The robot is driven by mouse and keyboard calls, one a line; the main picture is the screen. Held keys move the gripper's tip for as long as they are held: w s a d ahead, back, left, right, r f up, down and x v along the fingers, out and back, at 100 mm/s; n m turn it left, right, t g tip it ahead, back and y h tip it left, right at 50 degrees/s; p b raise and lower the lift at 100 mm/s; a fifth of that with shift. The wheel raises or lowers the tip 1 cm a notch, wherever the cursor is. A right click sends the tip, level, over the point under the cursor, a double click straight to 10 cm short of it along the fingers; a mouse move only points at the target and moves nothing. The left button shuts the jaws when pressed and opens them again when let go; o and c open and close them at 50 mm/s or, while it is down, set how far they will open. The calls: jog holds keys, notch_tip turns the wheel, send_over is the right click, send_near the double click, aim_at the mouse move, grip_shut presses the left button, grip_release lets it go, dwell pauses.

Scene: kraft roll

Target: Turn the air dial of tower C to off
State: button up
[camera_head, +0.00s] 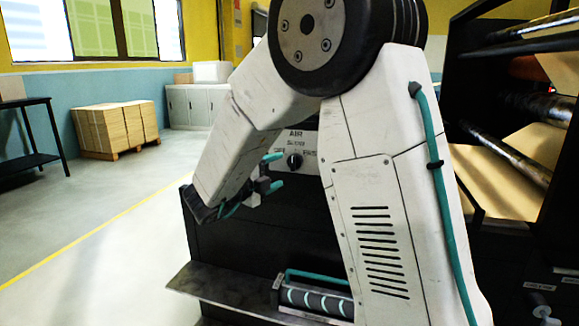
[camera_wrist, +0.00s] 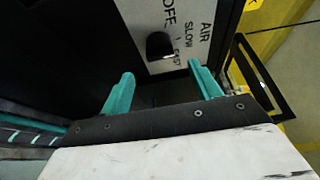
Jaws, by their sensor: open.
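The air dial is a black round knob (camera_head: 294,161) on a pale plate marked AIR (camera_head: 300,140). It also shows in the wrist view as a dark knob (camera_wrist: 160,44), with the words OFF, SLOW and FAST around it. A small light mark shows at its lower edge, but I cannot tell its setting. No tower letter is readable. My gripper (camera_head: 275,171) has two teal fingers and is open and empty. In the wrist view the fingers (camera_wrist: 160,70) stand apart on either side below the knob, and neither appears to touch it.
The plate sits on a dark cabinet (camera_head: 250,245). A metal shelf (camera_head: 215,287) juts out low in front, beside a roller with teal bands (camera_head: 315,301). A black frame handle (camera_wrist: 262,80) stands right of the plate in the wrist view. Open floor (camera_head: 90,260) lies left.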

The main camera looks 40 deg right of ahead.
aim_at(291, 165)
jog(key=x, duration=0.6)
jog(key=shift+w+d, duration=0.1)
jog(key=shift+d, duration=0.1)
jog(key=shift+c, duration=0.3)
jog(key=c, duration=0.9)
